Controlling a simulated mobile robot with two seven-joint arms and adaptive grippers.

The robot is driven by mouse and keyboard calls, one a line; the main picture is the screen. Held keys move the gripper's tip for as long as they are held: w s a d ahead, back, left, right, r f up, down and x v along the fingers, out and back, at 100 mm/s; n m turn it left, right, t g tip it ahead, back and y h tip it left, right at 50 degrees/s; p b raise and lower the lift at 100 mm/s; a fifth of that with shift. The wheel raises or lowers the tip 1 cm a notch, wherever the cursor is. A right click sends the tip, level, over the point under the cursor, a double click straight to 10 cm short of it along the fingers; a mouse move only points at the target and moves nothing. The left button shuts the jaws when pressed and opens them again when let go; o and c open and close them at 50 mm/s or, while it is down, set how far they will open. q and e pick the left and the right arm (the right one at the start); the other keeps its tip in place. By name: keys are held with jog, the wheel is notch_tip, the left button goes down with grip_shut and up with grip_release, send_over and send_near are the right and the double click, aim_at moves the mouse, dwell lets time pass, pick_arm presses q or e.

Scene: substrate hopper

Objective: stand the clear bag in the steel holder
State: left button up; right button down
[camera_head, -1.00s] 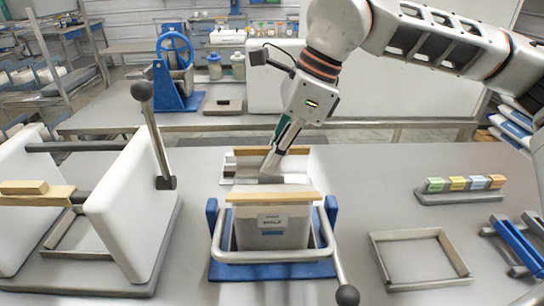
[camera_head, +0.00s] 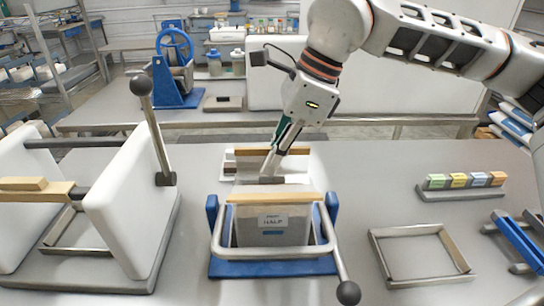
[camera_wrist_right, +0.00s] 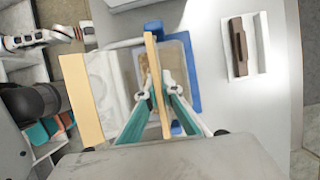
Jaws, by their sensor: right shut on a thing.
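A clear greyish bag (camera_head: 255,240) with a small label reading HALF stands upright under a wooden bar (camera_head: 270,198). It is between the two blue posts of a holder with a blue base (camera_head: 272,270) and a bent steel rail (camera_head: 235,256) across its front. My right gripper (camera_head: 269,178) reaches down behind this bar in the head view. In the right wrist view its fingers (camera_wrist_right: 155,92) are shut on a wooden bar (camera_wrist_right: 152,60), with blue holder parts (camera_wrist_right: 190,75) close by. The bag's lower end is partly hidden. My left gripper is not in view.
A second wooden bar (camera_head: 272,151) lies behind the holder. A ball-ended lever (camera_head: 347,292) sticks out at the holder's front right. An empty rectangular steel frame (camera_head: 383,263) lies to the right. A white-panelled stand (camera_head: 125,215) is at the left. Coloured blocks (camera_head: 466,181) sit far right.

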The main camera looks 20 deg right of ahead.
jog(key=shift+r, duration=0.1)
jog(key=c, duration=2.2)
grip_release()
jog(key=shift+o, duration=0.2)
jog(key=shift+f, duration=0.2)
jog(key=v, duration=1.2)
jog(key=shift+r, duration=0.15)
